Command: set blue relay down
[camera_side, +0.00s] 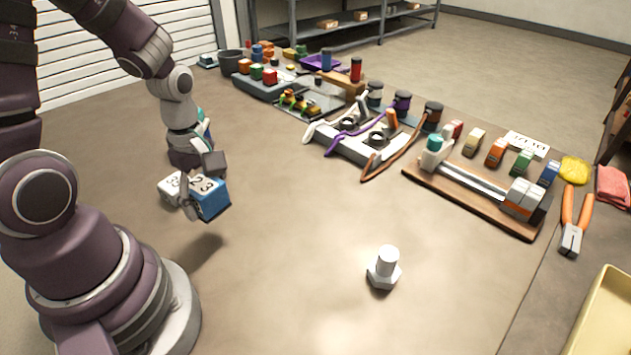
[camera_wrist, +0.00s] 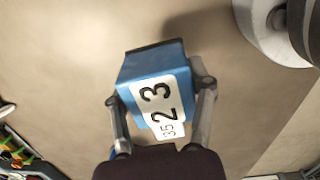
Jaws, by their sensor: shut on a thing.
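In the wrist view the relay (camera_wrist: 140,70) sits between the two fingers of my gripper (camera_wrist: 158,92).
The table (camera_side: 290,235) around the relay is clear. A white hex bolt (camera_side: 384,268) stands front centre. A wooden board with a rail and blocks (camera_side: 475,190), a white cable fixture (camera_side: 360,140) and a dark tray of coloured parts (camera_side: 310,98) stand farther back. Pliers (camera_side: 573,225) lie right.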

